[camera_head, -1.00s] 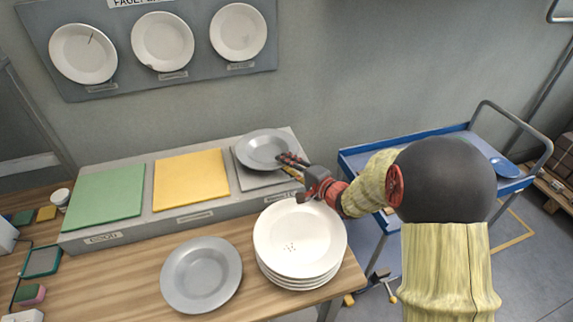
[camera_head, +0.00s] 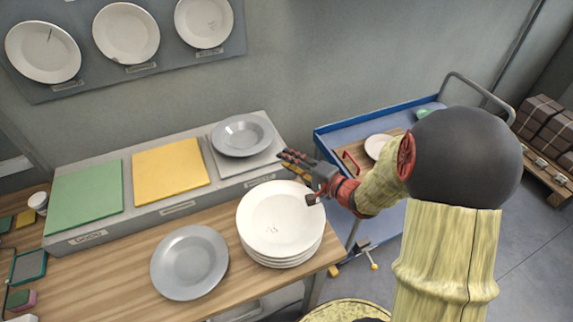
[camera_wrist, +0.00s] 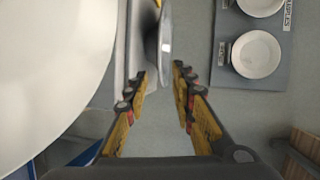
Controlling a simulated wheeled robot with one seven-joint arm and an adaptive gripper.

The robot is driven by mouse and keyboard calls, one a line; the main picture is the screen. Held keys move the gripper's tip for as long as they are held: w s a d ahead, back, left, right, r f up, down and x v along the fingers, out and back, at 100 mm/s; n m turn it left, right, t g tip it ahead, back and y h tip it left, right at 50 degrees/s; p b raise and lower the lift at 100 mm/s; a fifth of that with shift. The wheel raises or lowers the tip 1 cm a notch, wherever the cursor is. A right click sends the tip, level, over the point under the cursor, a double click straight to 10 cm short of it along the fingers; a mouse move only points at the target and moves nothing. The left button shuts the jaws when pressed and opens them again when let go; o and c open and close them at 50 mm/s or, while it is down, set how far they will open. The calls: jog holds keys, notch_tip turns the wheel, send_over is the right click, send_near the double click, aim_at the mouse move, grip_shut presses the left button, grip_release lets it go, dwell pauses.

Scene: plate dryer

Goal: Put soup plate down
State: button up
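A grey deep plate (camera_head: 242,136), which looks like the soup plate, rests on the grey pad (camera_head: 238,164) at the right end of the raised shelf. Its edge also shows beyond the fingers in the wrist view (camera_wrist: 165,45). My gripper (camera_head: 285,158) is just right of this plate, apart from it. In the wrist view my gripper (camera_wrist: 163,75) has its fingers spread, with nothing between them. A second grey plate (camera_head: 189,263) lies on the wooden table (camera_head: 110,292).
A stack of white plates (camera_head: 280,218) stands on the table close below my gripper. Green (camera_head: 87,196) and yellow (camera_head: 170,170) pads on the shelf are bare. A blue cart (camera_head: 330,138) is behind my arm. White plates (camera_head: 126,33) hang on a wall board.

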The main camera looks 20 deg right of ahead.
jog(key=s+d+r+n+g+h, duration=0.3)
jog(key=d+r+n+h, duration=0.15)
jog(key=r+h, duration=0.45)
jog(key=s+a+r+n+g+y, duration=0.1)
jog(key=s+a+r+n+g, duration=0.1)
jog(key=s+a, duration=0.4)
jog(key=s+a+r+n+g+y, duration=0.1)
jog(key=s+a+n+g, duration=0.3)
jog(key=s, duration=1.2)
jog(key=a+n+y, duration=0.1)
jog(key=a+n, duration=0.1)
jog(key=n, duration=0.1)
jog(key=shift+s+r, duration=0.25)
jog(key=shift+r, duration=0.15)
jog(key=shift+a, duration=0.15)
